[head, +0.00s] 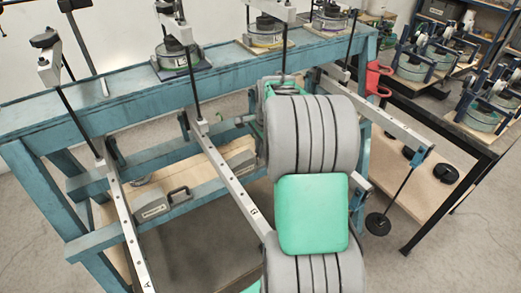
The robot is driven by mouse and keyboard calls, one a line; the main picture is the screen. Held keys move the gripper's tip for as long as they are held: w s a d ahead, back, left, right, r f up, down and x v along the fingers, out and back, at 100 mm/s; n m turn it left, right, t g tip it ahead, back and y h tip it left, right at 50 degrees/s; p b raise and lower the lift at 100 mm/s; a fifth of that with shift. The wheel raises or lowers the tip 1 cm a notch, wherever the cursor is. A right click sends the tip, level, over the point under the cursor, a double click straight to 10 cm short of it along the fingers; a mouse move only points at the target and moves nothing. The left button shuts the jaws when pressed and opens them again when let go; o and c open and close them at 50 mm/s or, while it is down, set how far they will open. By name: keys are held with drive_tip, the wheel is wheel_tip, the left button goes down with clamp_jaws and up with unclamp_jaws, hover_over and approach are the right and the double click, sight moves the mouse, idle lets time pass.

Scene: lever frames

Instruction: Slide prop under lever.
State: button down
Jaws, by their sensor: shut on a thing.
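Three pale metal levers reach out from the blue bench (110,112) in the head view. The left lever, marked A (125,225), and the middle lever, marked B (228,178), slope down toward the front. The right lever (385,125) has a dark weight (378,223) hanging on a rod from its outer end. A grey block with a dark handle (152,207), perhaps a prop, sits low under the bench between levers A and B. My grey and green arm covers the middle right. My gripper and anything in it are hidden behind the arm.
Round gauges with lettered plates (175,57) stand along the bench top, with thin dark rods running down to the levers. A dark-edged side table (440,130) carries similar gauges at right. Black weights (444,172) lie on a wooden shelf below it.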

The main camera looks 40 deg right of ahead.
sight(232, 164)
idle(0.9)
drive_tip(key=a, duration=1)
drive_tip(key=shift+w+a, duration=0.3)
drive_tip(key=c, duration=1.7)
unclamp_jaws()
drive_tip(key=shift+a, duration=0.15)
drive_tip(key=shift+o, duration=1.1)
drive_tip(key=shift+d, duration=0.25)
drive_tip(key=shift+r, duration=0.15)
drive_tip(key=r, duration=0.2)
drive_tip(key=s+r, duration=0.1)
drive_tip(key=r, duration=0.4)
drive_tip(key=shift+s+r, duration=0.15)
drive_tip(key=shift+s, duration=0.1)
